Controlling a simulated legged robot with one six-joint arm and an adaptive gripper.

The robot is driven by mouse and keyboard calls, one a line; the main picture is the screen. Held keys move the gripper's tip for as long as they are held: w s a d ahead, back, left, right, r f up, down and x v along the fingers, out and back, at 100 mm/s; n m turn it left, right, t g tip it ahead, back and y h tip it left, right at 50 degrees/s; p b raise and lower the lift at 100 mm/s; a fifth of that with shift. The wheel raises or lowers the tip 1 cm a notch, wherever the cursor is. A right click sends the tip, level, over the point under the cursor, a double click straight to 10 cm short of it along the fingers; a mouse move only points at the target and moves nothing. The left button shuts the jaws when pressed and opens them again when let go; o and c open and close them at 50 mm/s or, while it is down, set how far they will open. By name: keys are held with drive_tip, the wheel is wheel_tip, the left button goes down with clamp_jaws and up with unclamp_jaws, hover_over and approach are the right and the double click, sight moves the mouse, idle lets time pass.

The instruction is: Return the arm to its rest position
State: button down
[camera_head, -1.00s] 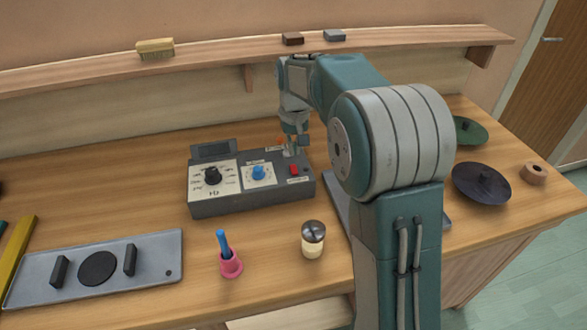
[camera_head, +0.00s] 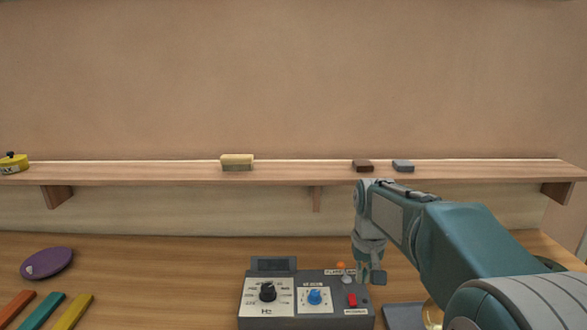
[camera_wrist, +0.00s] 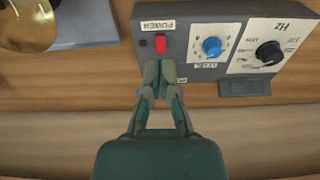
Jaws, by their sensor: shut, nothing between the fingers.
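My arm reaches in from the lower right in the head view, bent at the elbow. My gripper (camera_head: 372,278) hangs at the right end of a dark grey control box (camera_head: 295,318). In the wrist view my gripper (camera_wrist: 159,72) is shut and empty. Its fingertips appear just by the red power switch (camera_wrist: 161,44) of the control box (camera_wrist: 192,92); whether they touch the box I cannot tell. The box has a black Hz knob (camera_head: 268,291) and a blue level knob (camera_head: 315,296).
A wall shelf (camera_head: 290,173) runs behind the arm, holding a yellow block (camera_head: 237,162), a brown block (camera_head: 363,166) and a grey block (camera_head: 403,166). A purple disc (camera_head: 47,262) and coloured bars (camera_head: 73,311) lie at left. A brass object (camera_wrist: 28,25) is near the box.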

drive_tip(key=s+r+t, duration=0.1)
drive_tip(key=s+t, duration=0.3)
drive_tip(key=s, duration=2.1)
drive_tip(key=shift+r+t, duration=0.15)
drive_tip(key=shift+t, duration=0.15)
